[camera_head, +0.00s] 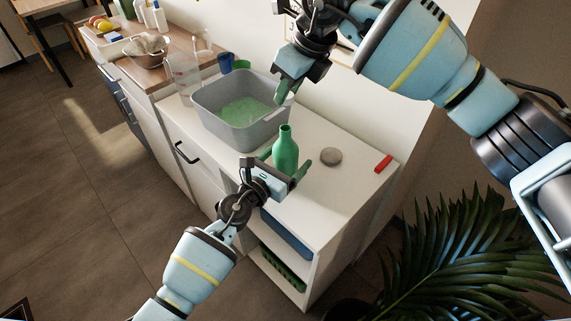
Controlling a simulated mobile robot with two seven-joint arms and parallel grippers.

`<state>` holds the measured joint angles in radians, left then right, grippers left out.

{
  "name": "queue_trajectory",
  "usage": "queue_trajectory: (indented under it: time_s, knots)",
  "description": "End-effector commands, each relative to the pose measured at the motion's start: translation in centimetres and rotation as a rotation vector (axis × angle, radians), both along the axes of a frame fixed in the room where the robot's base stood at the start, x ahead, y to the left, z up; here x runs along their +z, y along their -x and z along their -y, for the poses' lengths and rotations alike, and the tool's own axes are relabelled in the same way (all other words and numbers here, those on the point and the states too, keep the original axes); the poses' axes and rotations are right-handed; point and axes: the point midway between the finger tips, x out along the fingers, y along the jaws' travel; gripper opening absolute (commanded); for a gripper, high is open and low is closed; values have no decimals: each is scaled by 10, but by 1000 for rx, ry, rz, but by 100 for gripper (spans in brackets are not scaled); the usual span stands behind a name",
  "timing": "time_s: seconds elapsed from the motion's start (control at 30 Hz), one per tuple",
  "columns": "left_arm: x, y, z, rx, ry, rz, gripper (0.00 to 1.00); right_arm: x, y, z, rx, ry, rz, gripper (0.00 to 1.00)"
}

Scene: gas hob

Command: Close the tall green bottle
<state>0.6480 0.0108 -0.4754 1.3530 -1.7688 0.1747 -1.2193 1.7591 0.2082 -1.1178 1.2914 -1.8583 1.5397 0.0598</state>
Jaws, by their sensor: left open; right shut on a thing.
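The tall green bottle (286,151) stands upright on the white counter, and no cap shows on its neck. My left gripper (284,166) is open low at the bottle, with one green finger to each side of it; I cannot tell whether they touch it. My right gripper (285,94) is above and behind the bottle, over the right end of the grey basin (213,111). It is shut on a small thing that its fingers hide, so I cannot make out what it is.
A grey round object (331,156) and a red object (383,163) lie on the counter (345,185) right of the bottle. A clear jug (183,72) and blue cup (225,63) stand behind the basin. A palm plant (460,250) is at the lower right.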

Motion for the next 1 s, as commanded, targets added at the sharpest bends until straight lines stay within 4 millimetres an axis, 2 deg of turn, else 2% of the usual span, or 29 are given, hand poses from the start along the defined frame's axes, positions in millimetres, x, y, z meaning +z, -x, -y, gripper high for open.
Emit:
queue_trajectory:
  time_s: [0.07,0.5,0.57,0.73,1.0]
  knots:
    - [0,0,0,0,0,0,80,0,0,0,0,0,0,7]
    - [0,0,0,0,0,0,22,0,0,0,0,0,0,7]
    - [0,0,0,0,0,0,16,0,0,0,0,0,0,7]
    - [0,0,0,0,0,0,16,-8,0,0,0,-2,-4,7]
    - [0,0,0,0,0,0,16,-41,0,0,0,-14,-16,7]
